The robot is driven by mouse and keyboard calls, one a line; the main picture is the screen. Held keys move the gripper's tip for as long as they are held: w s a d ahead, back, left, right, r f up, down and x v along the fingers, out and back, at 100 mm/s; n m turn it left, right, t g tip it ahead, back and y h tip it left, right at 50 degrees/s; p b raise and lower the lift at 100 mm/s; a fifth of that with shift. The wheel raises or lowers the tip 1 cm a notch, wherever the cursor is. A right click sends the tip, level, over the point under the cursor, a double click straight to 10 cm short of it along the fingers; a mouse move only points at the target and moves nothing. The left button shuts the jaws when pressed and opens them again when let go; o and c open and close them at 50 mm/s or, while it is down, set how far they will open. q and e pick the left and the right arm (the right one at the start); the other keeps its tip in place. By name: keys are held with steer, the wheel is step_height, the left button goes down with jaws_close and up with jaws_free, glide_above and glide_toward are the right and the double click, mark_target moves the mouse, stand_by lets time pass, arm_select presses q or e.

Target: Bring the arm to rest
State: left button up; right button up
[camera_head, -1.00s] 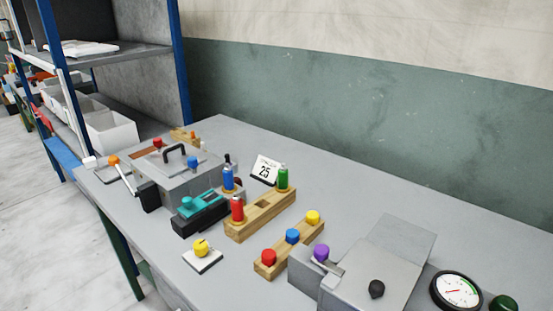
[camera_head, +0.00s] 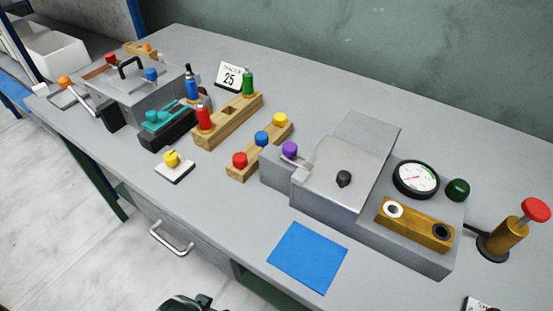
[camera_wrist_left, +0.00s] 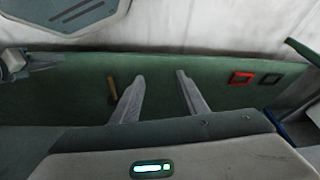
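My left gripper (camera_wrist_left: 159,78) shows in the left wrist view with its two grey fingers apart and nothing between them. Behind the fingers is a dark green surface, and no bench object is near them. In the head view a dark part, probably of my own arm, shows at the bottom edge, below the bench front; its fingers cannot be made out there. My right gripper is in neither view.
The grey bench (camera_head: 215,225) holds a lidded press (camera_head: 345,175), a gauge (camera_head: 416,179), a blue mat (camera_head: 307,258), wooden racks (camera_head: 228,122) with coloured bottles and knobs, and a red-topped plunger (camera_head: 536,209). A drawer handle (camera_head: 172,238) juts from the front.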

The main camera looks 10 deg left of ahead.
arm_select(q)
steer(key=d+f+t+h, duration=0.1)
steer(key=d+f+t, duration=0.1)
steer(key=f, duration=2.5)
steer(key=shift+s+d+f, duration=0.2)
steer(key=shift+s+d, duration=0.05)
steer(key=shift+d, duration=0.45)
